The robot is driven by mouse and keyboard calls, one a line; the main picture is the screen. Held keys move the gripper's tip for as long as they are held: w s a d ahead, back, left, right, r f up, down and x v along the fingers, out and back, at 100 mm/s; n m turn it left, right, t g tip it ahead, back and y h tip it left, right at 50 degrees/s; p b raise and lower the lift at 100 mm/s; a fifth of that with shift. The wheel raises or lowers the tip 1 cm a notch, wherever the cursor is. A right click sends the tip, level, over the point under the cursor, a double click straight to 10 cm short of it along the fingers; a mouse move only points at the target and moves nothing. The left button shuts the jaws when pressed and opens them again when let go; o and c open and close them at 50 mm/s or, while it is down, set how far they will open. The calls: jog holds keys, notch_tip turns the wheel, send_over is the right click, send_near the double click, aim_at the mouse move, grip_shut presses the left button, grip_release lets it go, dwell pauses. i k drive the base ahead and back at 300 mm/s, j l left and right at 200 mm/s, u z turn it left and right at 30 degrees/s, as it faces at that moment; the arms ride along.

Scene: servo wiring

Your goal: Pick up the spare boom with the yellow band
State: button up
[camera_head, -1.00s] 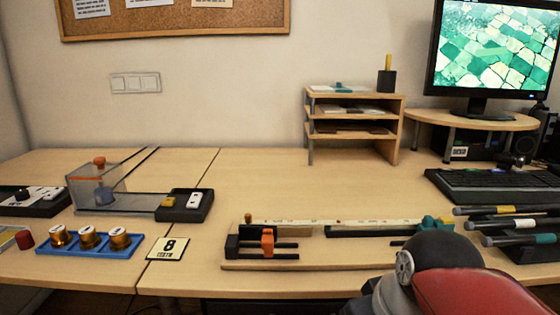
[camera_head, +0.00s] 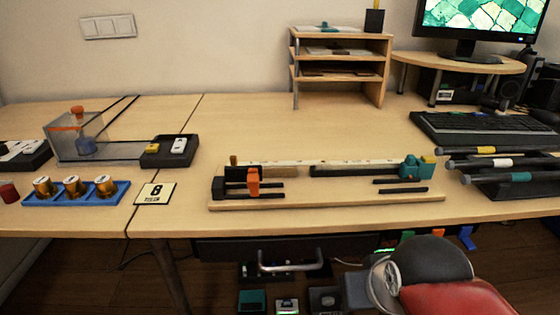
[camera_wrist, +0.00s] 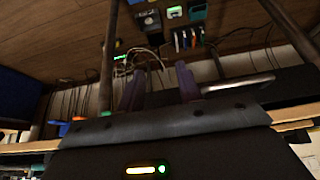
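The dark spare boom with the yellow band (camera_head: 481,150) lies at the right of the desk in the head view, the farthest of three banded booms in a dark rack (camera_head: 508,188). The boom with the white band (camera_head: 499,163) and the boom with the teal band (camera_head: 514,177) lie nearer. My gripper (camera_wrist: 161,70) shows in the wrist view with two purple fingers apart and nothing visible between them. It faces the area under the desk, away from the booms. In the head view only my red and grey arm shows, below the desk edge; the gripper is hidden there.
A wooden fixture board (camera_head: 330,200) lies at the desk's front, left of the rack. A keyboard (camera_head: 480,130) is behind the booms. A drawer handle (camera_head: 290,266) sticks out under the desk. The desk middle behind the fixture is clear.

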aim_at(490, 149)
jog(key=z, duration=1.25)
